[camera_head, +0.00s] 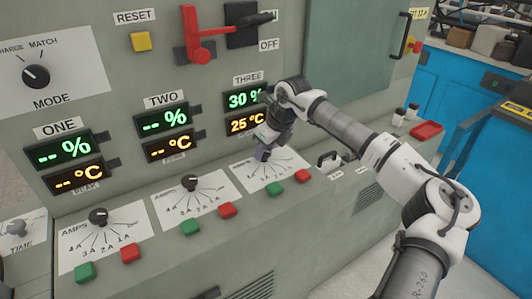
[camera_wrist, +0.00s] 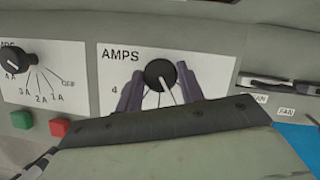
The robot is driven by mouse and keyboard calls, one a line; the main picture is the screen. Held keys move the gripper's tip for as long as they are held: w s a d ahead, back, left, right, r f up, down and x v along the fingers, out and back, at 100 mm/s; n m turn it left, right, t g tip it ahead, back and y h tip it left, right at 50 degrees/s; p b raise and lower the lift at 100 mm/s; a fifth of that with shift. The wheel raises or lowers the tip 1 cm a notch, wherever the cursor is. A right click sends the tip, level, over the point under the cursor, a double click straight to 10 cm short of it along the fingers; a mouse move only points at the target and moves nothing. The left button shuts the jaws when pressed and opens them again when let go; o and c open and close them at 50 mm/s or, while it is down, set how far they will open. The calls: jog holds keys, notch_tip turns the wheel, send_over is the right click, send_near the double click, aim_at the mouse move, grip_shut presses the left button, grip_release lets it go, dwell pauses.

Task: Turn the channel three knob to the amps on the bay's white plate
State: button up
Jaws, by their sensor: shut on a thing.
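The channel three knob (camera_wrist: 160,74) is black and round on a white AMPS plate (camera_wrist: 118,55). My gripper (camera_wrist: 159,88) has one dark purple finger on each side of the knob and is shut on it. The fingers and wrist cover most of the plate's amp figures; only a 4 shows at the left. I cannot tell where the knob's pointer stands. In the head view, my gripper (camera_head: 262,153) reaches down to the channel three plate (camera_head: 286,160) and hides the knob. I cannot make out the bay's white plate with its amps.
Channel two's knob (camera_head: 190,183) and channel one's knob (camera_head: 98,216) stand to the left. Below the channel three plate are a green button (camera_head: 274,189) and a red button (camera_head: 303,177). Channel three's displays (camera_head: 245,98) read 30 % and 25 °C. A metal handle (camera_head: 328,161) is close on the right.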

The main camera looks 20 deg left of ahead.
jog(key=shift+m, duration=0.3)
jog(key=o, duration=1)
jog(key=shift+c, duration=0.2)
jog(key=shift+r, duration=0.15)
jog(key=b+v, duration=0.2)
jog(key=v, duration=1.1)
jog(key=shift+s+r, duration=0.15)
jog(key=shift+r, duration=0.2)
